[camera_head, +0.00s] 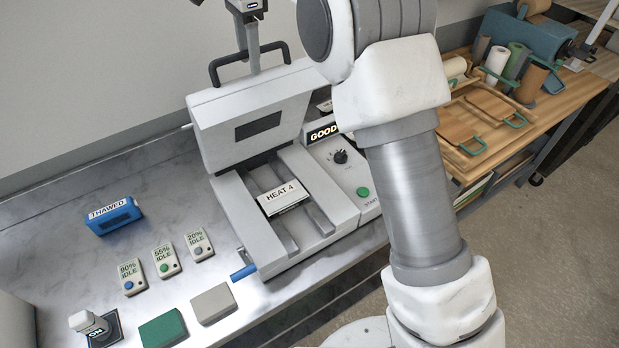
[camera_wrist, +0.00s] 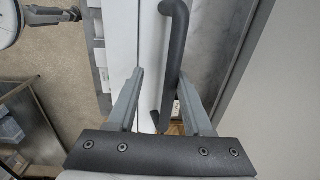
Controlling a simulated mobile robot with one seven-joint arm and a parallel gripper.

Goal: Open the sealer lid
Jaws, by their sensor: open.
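The sealer (camera_head: 290,215) is a light grey machine on the metal counter. Its lid (camera_head: 255,110) stands raised and tilted back, with a dark window in its face. The black bar handle (camera_head: 216,66) is on the lid's upper edge. My gripper (camera_head: 254,62) is at the handle, coming from above. In the wrist view my gripper (camera_wrist: 161,75) is open, and the handle (camera_wrist: 170,60) runs between its two fingers. I cannot tell whether either finger touches it. A block labelled "HEAT 4" (camera_head: 283,197) lies on the sealer's open bed.
A panel reading "GOOD" (camera_head: 322,133) has a knob and a green button. On the counter are a blue "THAWED" block (camera_head: 114,216), several small labelled blocks, and green (camera_head: 162,329) and grey (camera_head: 213,303) pads. A wooden bench (camera_head: 560,100) with rolls and trays stands right.

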